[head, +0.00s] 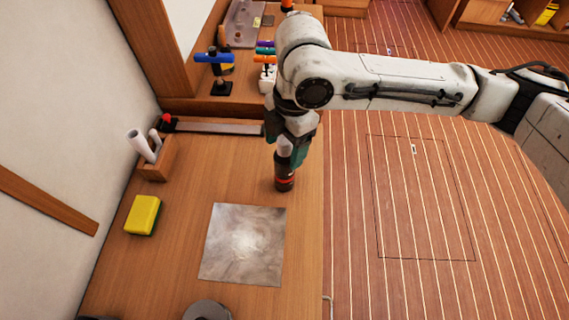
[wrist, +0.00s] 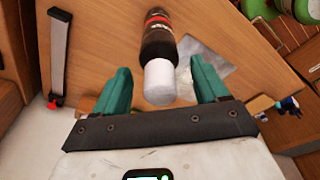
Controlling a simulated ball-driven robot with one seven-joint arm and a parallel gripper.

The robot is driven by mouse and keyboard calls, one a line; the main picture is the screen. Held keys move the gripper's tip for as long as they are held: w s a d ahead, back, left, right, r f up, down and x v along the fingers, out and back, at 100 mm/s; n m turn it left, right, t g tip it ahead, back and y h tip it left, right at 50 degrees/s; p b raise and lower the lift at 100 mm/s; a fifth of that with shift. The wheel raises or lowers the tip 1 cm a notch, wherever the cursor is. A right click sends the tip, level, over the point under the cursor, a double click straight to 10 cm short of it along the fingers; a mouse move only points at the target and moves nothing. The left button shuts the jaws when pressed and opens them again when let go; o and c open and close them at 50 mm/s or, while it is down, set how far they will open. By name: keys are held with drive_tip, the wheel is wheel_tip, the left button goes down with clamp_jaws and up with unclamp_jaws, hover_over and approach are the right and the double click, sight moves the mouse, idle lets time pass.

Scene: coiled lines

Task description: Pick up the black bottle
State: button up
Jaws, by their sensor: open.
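The black bottle (head: 284,177) stands on the wooden bench near its right edge in the head view. It has a white cap and a red band. In the wrist view the bottle (wrist: 158,45) lies between the two green fingers, with its white cap nearest the palm. My gripper (wrist: 160,85) is open, with a finger on each side of the bottle and gaps visible on both sides. In the head view my gripper (head: 290,145) is directly above the bottle and hides part of its top.
A grey metal plate (head: 243,245) lies in front of the bottle. A yellow sponge (head: 143,215) and a wooden box with white rolls (head: 155,168) are on the left. A metal bar (head: 215,128) lies behind. The bench between sponge and bottle is clear.

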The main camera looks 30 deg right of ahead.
drive_tip(key=shift+f, duration=0.3)
drive_tip(key=shift+c, duration=0.4)
clamp_jaws()
